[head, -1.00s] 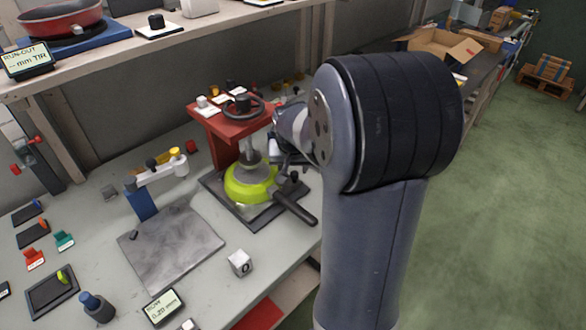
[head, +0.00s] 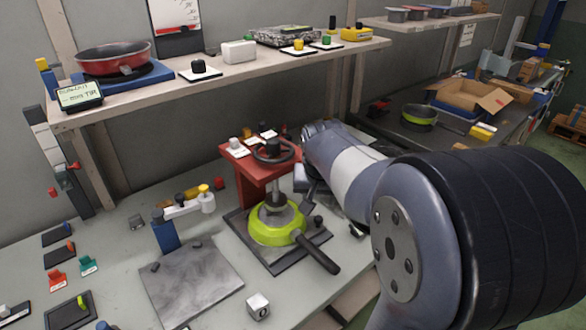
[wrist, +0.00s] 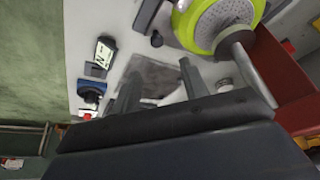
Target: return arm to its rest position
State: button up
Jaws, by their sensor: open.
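My arm reaches in from the right of the head view, its large dark joint low at the right. My gripper shows in the wrist view (wrist: 160,85), with two dark fingers apart and nothing between them. In the head view it is mostly hidden beside the red press. A lime-green pan (head: 272,236) lies under the red press (head: 250,170), its dark handle (head: 318,254) pointing front right. The pan also shows at the top of the wrist view (wrist: 188,28), apart from the fingers.
A shelf (head: 230,72) above holds a red pan (head: 113,58) on a blue stand. A cardboard box (head: 470,97) sits at the back right.

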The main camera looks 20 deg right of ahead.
aim_at(320, 219)
jog(key=x, duration=1)
jog(key=shift+f, duration=0.2)
jog(key=shift+s+d+f, duration=0.1)
jog(key=shift+d, duration=0.05)
jog(key=shift+s+d, duration=0.1)
jog(key=shift+s, duration=0.3)
